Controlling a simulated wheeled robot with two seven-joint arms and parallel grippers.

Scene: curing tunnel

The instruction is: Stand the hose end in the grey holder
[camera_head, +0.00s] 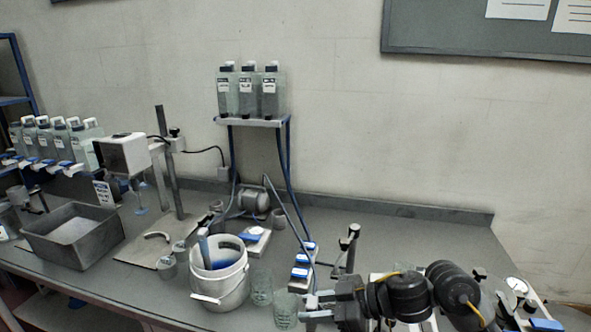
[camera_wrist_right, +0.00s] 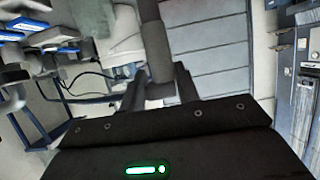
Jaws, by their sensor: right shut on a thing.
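My right gripper (camera_head: 318,303) is low in the head view, just right of the clear beakers. It is shut on a dark grey cylindrical piece, which I take as the hose end (camera_wrist_right: 158,55); in the right wrist view it stands between the fingers (camera_wrist_right: 153,92). In the head view a thin grey-blue hose (camera_head: 288,215) runs down toward this gripper; its end there is too small to make out. A dark upright post with a clamp (camera_head: 350,245) stands behind the gripper. I cannot tell which piece is the grey holder. My left gripper is not in view.
A white bucket (camera_head: 222,296) with blue contents and two clear beakers (camera_head: 285,308) stand left of the gripper. Blue-topped blocks (camera_head: 301,272) lie close behind. A bottle shelf (camera_head: 252,122) rises at the back. The bench is clear at the back right (camera_head: 420,230).

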